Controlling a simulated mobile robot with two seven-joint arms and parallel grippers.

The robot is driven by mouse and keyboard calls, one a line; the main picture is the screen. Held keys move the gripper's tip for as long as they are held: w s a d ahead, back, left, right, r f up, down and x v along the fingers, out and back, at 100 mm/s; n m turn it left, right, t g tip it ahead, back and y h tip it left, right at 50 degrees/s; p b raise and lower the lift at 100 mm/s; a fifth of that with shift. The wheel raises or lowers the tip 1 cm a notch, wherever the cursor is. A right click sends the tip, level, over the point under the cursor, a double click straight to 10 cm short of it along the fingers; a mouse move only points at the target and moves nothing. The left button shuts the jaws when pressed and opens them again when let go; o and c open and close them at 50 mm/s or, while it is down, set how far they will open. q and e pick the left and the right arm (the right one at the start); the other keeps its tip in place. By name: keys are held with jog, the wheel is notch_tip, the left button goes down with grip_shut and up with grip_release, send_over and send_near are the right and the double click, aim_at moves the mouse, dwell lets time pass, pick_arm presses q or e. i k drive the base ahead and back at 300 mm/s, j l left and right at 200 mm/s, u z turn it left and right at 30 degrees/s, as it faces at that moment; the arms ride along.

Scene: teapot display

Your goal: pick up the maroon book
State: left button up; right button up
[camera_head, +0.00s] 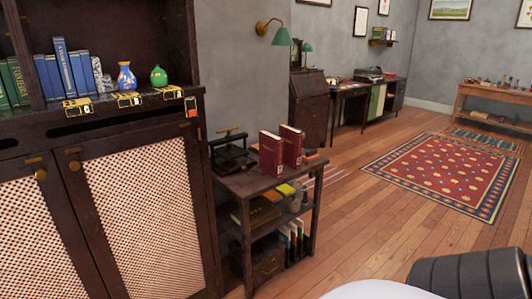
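Two maroon books stand upright on top of a small dark side table (231,180). The left maroon book (269,152) is close beside the right maroon book (291,144), which is slightly farther back. Their covers have light lettering and small pale marks near the bottom. I cannot tell from this view which one the task means. Neither of my grippers is in view.
A black device (230,152) stands left of the books. Lower shelves hold boxes and more books. A dark cabinet (100,190) with lattice doors is at left, with a blue vase (126,78) and a green vase (159,76) above. Wooden floor (360,220) is open at right.

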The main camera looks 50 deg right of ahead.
aim_at(270, 145)
jog(key=i+l+z, duration=0.15)
jog(key=z, duration=0.2)
jog(key=i+l+z, duration=0.15)
jog(key=l+z, duration=0.25)
jog(key=i+l+z, duration=0.15)
jog(key=i+l, duration=0.15)
jog(key=i+l+z, duration=0.15)
jog(key=i, duration=0.3)
